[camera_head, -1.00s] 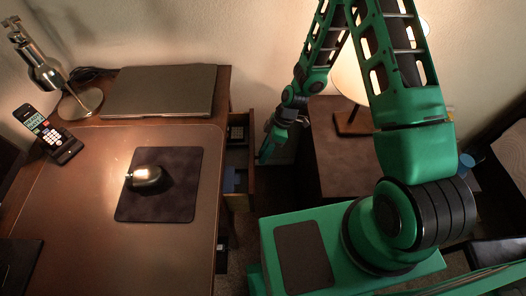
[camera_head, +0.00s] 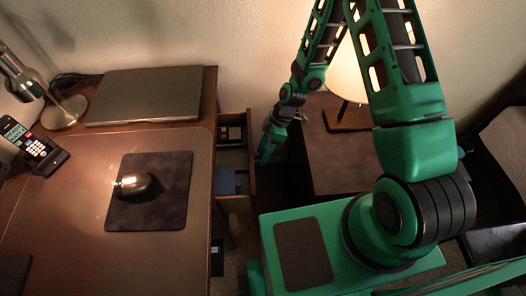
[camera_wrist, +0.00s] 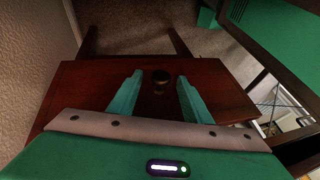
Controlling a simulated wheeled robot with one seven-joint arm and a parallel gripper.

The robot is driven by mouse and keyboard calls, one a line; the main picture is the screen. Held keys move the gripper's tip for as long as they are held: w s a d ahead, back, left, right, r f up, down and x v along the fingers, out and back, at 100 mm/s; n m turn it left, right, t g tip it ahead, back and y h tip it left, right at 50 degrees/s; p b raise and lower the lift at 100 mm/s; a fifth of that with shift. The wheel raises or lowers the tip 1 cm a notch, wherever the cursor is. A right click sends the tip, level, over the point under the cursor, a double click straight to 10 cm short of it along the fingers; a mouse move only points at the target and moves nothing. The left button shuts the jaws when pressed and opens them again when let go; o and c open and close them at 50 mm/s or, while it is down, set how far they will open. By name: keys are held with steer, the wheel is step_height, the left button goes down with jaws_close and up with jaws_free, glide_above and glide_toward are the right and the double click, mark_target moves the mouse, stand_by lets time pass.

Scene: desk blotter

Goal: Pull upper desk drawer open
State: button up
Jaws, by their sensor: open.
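The upper desk drawer (camera_head: 252,180) stands partly pulled out from the right side of the desk in the head view, its inside showing from above. My gripper (camera_head: 266,146) is at the outer face of that drawer. In the wrist view, the wooden drawer front (camera_wrist: 90,85) fills the middle, with a small dark round knob (camera_wrist: 160,78) on it. My gripper's two green fingers (camera_wrist: 159,92) are open, one on each side of the knob, with a visible gap on both sides. The fingertips are hidden in the head view.
A blue item (camera_head: 228,182) lies in the drawer. A brown side table (camera_head: 345,160) with a lit lamp stands right of the drawer.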

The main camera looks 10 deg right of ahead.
steer(key=shift+w+r, duration=0.1)
steer(key=shift+r, duration=0.35)
steer(key=r, duration=0.3)
steer(key=shift+s+a+r, duration=0.3)
steer(key=shift+s+a, duration=0.05)
steer(key=shift+a, duration=0.05)
steer(key=s+a+r, duration=0.6)
steer(key=s+a, duration=0.1)
steer(key=shift+a, duration=0.4)
steer(key=shift+s+r, duration=0.1)
steer(key=w+d+f, duration=0.2)
steer(key=w+d, duration=0.5)
steer(key=w, duration=0.3)
steer(key=x, duration=1)
steer(key=shift+w, duration=0.15)
jaws_close()
